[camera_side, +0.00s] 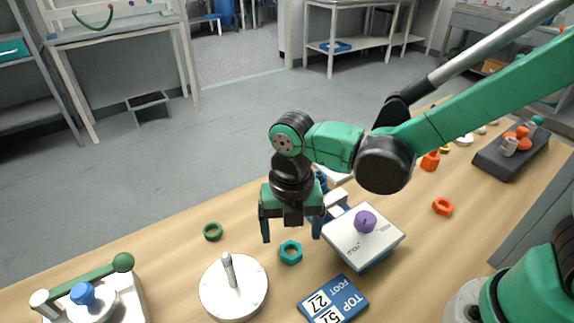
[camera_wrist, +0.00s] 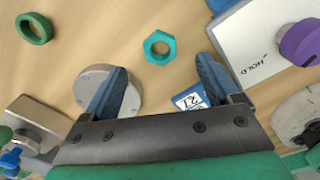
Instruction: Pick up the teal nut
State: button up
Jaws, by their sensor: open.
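The teal nut (camera_side: 291,252) lies flat on the wooden table, between the round metal plate with a post and the white-topped box. In the wrist view the teal nut (camera_wrist: 159,47) is hexagonal with an open hole, lying ahead of the fingertips and about midway between them. My gripper (camera_side: 291,240) points down above the table near the nut, its two blue fingers apart with nothing between them. In the wrist view my gripper (camera_wrist: 160,65) is open and empty. I cannot tell its exact height over the nut.
A green ring (camera_side: 213,231) lies left of the nut. The round metal plate (camera_side: 233,290) has an upright post. A blue card (camera_side: 334,301) lies in front. The white-topped box (camera_side: 363,238) with a purple knob (camera_side: 365,221) stands close on the right. An orange nut (camera_side: 442,207) lies farther right.

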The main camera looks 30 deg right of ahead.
aim_at(291, 254)
jog(key=shift+f, duration=2.15)
grip_shut()
